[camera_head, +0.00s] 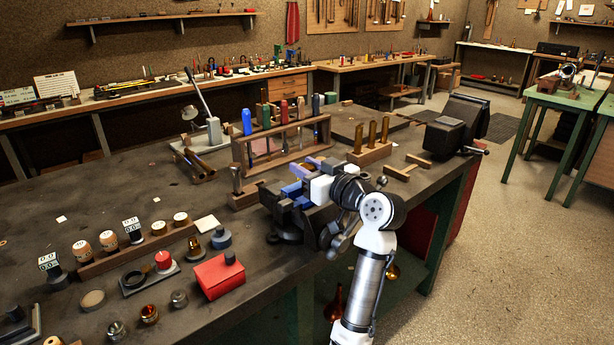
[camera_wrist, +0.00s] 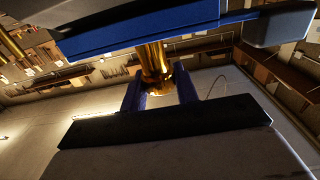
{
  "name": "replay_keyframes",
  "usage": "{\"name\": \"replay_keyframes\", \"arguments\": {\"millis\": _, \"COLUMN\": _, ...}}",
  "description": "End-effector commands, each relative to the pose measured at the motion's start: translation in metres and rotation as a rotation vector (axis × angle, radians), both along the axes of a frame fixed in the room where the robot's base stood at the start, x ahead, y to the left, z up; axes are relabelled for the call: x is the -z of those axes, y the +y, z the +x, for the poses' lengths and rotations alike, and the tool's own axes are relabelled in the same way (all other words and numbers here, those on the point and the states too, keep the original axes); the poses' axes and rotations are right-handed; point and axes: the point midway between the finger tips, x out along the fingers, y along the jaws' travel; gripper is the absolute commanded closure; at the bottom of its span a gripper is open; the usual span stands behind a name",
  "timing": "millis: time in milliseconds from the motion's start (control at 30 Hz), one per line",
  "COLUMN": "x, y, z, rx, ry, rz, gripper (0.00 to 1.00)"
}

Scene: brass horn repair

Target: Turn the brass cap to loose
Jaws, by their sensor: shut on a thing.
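The brass cap (camera_wrist: 154,62) shows in the wrist view as a shiny gold cylinder with a wider lower end. My gripper (camera_wrist: 158,84) has its two dark blue fingers on either side of the brass part, and it is shut on it. A wide blue jaw (camera_wrist: 140,28) crosses the top of that view, close to the cap. In the head view my gripper (camera_head: 302,181) is over the blue bench vise (camera_head: 288,222) at the front edge of the bench. The cap is hidden there behind the gripper and vise, and I cannot tell how far it is turned.
A wooden rack (camera_head: 283,147) with several coloured handles stands behind the vise. A wooden block (camera_head: 370,154) with brass posts is to its right. A red box (camera_head: 219,277) and small parts lie to the left. The bench (camera_head: 110,205) has bare patches at the back left.

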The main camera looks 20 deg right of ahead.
Motion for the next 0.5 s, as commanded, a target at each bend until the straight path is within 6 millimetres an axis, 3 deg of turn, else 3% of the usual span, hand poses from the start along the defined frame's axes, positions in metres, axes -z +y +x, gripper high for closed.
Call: {"name": "replay_keyframes", "arguments": {"millis": 500, "x": 0.0009, "y": -0.0004, "z": 0.0005, "rx": -0.254, "ry": 0.002, "rz": 0.001, "gripper": 0.93}}
